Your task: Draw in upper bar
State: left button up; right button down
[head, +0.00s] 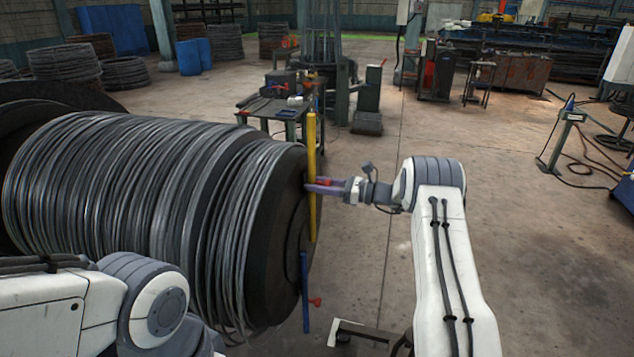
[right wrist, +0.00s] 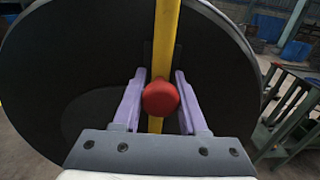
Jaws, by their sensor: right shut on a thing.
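The upper bar is yellow (head: 312,140) and stands upright against the end face of the drum (head: 272,215). It also shows in the right wrist view (right wrist: 166,45), with a red knob (right wrist: 160,98) on it. My right gripper (head: 312,187) is at the bar's middle. In the right wrist view its purple fingers (right wrist: 160,78) lie on either side of the knob and are shut on it. A lower blue bar (head: 305,295) with its own red knob (head: 315,302) is below. My left arm shows at lower left; its gripper is out of view.
Coiled wire covers the drum (head: 110,190). A workbench (head: 285,112) with tools stands behind the drum's end. A green stand (head: 560,140) with hoses is at the right. The concrete floor right of the drum is mostly clear.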

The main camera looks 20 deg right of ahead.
notch_tip(320, 180, down, 7)
jog(key=b, duration=0.4)
jog(key=shift+r, duration=0.15)
jog(key=c, duration=0.5)
grip_release()
jog(key=shift+d, duration=0.1)
jog(key=b+v, duration=0.4)
jog(key=v, duration=0.6)
jog(key=shift+s, duration=0.2)
